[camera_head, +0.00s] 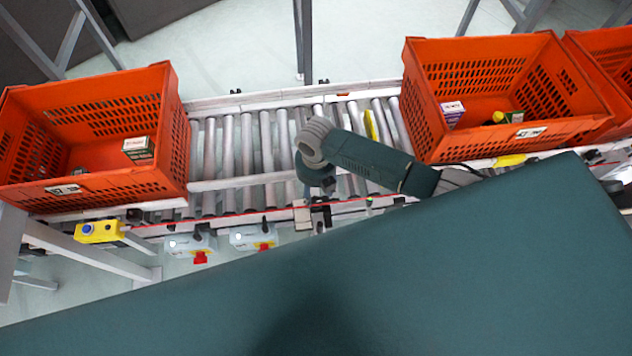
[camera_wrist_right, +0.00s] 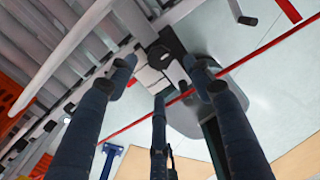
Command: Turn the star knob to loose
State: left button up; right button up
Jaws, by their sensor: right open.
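My right gripper (camera_head: 317,208) hangs at the near rail of the roller conveyor, below my arm's bent wrist. A black part (camera_wrist_right: 172,41), which looks like the star knob, sits just beyond the fingertips by a pale bracket (camera_wrist_right: 150,72). It appears apart from the fingers. Its lobes and its turned position cannot be made out. In the head view my gripper and wrist hide that spot. My left gripper is in neither view.
Orange totes stand on the conveyor at left (camera_head: 178,140) and right (camera_head: 425,125), with bare rollers (camera_head: 228,150) between. Below the rail hang two grey boxes with red parts (camera_head: 190,243) (camera_head: 253,237) and a yellow button box (camera_head: 98,232). A red line (camera_wrist_right: 135,122) runs along the rail.

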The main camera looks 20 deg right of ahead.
notch_tip(320, 180, up, 5)
dwell(0.7)
